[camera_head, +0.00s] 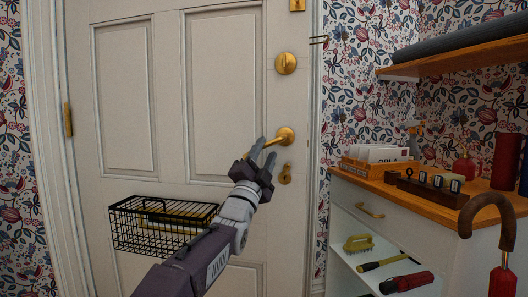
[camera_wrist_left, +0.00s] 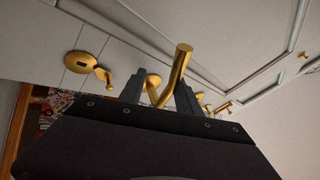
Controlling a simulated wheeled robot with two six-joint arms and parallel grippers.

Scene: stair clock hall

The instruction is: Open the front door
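The white panelled front door (camera_head: 170,100) is shut in its frame. Its brass lever handle (camera_head: 286,136) is on the right side and points left, roughly level. My left gripper (camera_head: 262,157) is at the lever's free end, fingers pointing up toward it. In the left wrist view the two dark fingers (camera_wrist_left: 158,85) are apart, with the brass lever (camera_wrist_left: 180,62) showing between them and a gap beside it. Whether a finger touches the lever is not clear. A round brass lock (camera_head: 286,63) is above the handle and a keyhole plate (camera_head: 285,175) is below. My right gripper is not in view.
A black wire basket (camera_head: 125,225) hangs on the door, left of my left arm. A white cabinet (camera_head: 345,215) with a wooden top stands right of the door. An umbrella (camera_head: 503,280) with a curved handle is at the right front. A brass hinge (camera_head: 68,120) is on the door's left edge.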

